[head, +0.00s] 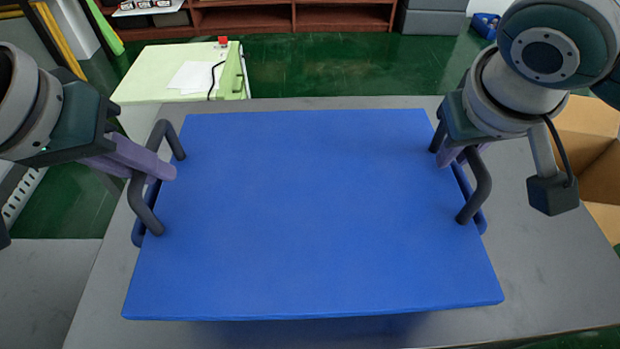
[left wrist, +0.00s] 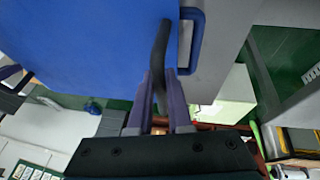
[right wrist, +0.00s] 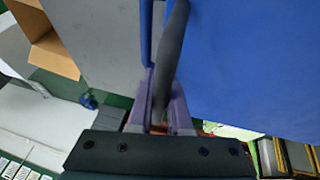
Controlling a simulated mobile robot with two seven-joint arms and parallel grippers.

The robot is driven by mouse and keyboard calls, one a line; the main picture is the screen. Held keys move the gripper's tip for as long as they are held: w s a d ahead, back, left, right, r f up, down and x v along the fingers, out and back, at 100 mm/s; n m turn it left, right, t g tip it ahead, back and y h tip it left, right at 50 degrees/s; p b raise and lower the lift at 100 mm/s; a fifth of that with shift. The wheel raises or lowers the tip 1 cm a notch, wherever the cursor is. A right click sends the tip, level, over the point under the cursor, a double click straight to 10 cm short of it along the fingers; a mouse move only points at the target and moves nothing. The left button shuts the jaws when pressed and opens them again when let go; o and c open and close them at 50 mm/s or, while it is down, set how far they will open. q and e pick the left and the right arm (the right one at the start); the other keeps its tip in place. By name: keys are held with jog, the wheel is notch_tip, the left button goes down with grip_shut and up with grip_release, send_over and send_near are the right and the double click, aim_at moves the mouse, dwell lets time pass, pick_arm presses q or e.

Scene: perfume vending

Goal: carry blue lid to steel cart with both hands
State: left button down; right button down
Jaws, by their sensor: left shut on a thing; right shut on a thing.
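The blue lid (head: 310,210) is a wide flat panel in the middle of the head view, above a grey metal surface. A dark handle stands at each of its left and right sides. My left gripper (head: 165,168) is shut on the left handle; the left wrist view shows its purple fingers (left wrist: 165,80) on either side of the dark bar. My right gripper (head: 447,157) is shut on the right handle, partly hidden by my arm; the right wrist view shows its fingers (right wrist: 163,75) around the bar. I cannot tell which surface is the steel cart.
The grey metal surface (head: 560,290) extends around the lid. A cardboard box (head: 590,135) stands at the right. A pale green table (head: 165,72) with papers is behind at the left. Brown shelves (head: 290,18) line the back; green floor lies between.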

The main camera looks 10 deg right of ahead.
pick_arm(q)
jog(key=shift+r, duration=0.1)
pick_arm(e)
jog(key=shift+r, duration=0.1)
